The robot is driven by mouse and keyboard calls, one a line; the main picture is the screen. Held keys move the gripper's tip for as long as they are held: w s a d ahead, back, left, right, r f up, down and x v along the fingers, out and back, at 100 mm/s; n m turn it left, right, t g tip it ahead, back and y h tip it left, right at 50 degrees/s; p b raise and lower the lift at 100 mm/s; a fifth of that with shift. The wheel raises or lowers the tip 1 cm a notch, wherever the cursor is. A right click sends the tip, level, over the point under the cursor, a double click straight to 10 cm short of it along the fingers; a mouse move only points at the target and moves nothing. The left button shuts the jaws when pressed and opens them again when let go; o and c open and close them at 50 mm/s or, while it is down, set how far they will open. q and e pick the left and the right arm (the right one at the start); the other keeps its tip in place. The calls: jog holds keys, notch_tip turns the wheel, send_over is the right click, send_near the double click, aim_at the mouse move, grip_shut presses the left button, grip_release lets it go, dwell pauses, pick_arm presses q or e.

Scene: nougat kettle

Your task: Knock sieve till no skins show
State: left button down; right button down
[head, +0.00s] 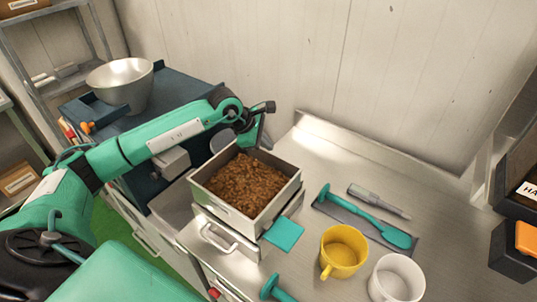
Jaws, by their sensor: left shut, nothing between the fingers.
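The sieve appears as a square, pale metal-walled box (241,217) filled with brown bits (247,184). It sits on a metal box with a handle (219,238) at the steel counter's left part. I cannot tell skins from nuts at this size. My left gripper (254,143) is at the sieve's far edge, with its fingers pointing down near the rim. It is shut and holds nothing. I cannot tell whether it touches the rim. My right gripper is not in view.
A yellow mug (343,251) and a white cup (397,279) stand at the front right. A teal spoon (368,217) and a grey-handled tool (379,201) lie behind them. A teal cloth or card (284,234) lies beside the sieve. A steel bowl (121,84) stands back left. The counter's back right is clear.

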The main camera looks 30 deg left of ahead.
pick_arm(q)
jog(key=shift+s+d+f+b, duration=0.1)
jog(key=shift+s+f+b, duration=0.2)
jog(key=shift+f+b, duration=0.3)
jog(key=shift+s+f+b, duration=0.3)
jog(key=shift+f+b, duration=0.15)
jog(key=shift+f, duration=0.1)
dwell(1.3)
jog(key=shift+r, duration=0.15)
jog(key=shift+w+r, duration=0.35)
jog(key=shift+r, duration=0.2)
jog(key=shift+w+r+p, duration=0.3)
jog(key=shift+r, duration=0.25)
jog(key=r, duration=0.2)
jog(key=w+r+p, duration=0.1)
jog(key=r, duration=0.1)
jog(key=shift+w, duration=0.1)
dwell(0.6)
